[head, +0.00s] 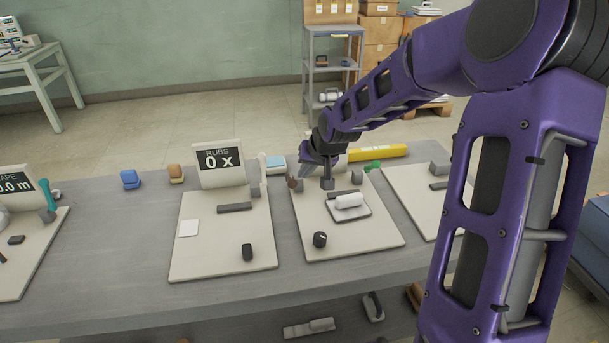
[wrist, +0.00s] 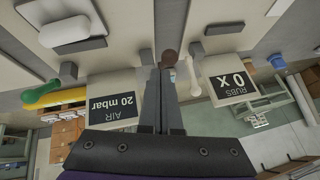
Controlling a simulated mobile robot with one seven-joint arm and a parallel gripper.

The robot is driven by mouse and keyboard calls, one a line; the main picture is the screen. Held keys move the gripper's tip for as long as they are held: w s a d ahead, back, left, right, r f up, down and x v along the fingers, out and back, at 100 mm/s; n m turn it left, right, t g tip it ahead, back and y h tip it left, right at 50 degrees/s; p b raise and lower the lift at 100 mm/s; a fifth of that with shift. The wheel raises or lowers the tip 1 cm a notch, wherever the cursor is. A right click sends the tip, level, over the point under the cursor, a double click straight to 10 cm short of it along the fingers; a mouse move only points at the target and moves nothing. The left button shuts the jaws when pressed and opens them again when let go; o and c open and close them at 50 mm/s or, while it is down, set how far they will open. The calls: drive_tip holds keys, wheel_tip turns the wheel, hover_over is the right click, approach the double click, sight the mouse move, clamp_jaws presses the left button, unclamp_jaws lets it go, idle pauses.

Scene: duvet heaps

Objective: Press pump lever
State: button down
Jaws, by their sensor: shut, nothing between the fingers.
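A dark brown knob (wrist: 169,57), which looks like the end of the pump lever, shows just beyond my fingertips in the wrist view. It also shows in the head view as a small brown tip (head: 293,183) at the back left of the middle board. My gripper (wrist: 163,72) is shut and empty, with its fingers close together and pointing at the knob. In the head view my gripper (head: 305,174) is low over the back of that board. I cannot tell whether it touches the knob.
The middle board (head: 370,242) also carries a white roller (head: 349,201) on a grey plate and a black dial (head: 320,240). The "RUBS 0 x" board (head: 205,262) is to its left. A yellow tube (head: 377,153) lies behind. The table's front strip is clear.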

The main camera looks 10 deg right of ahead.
drive_tip(key=p+v, duration=0.2)
drive_tip(key=v, duration=0.5)
drive_tip(key=shift+s, duration=0.6)
drive_tip(key=shift+a+r, duration=0.1)
drive_tip(key=shift+r, duration=0.05)
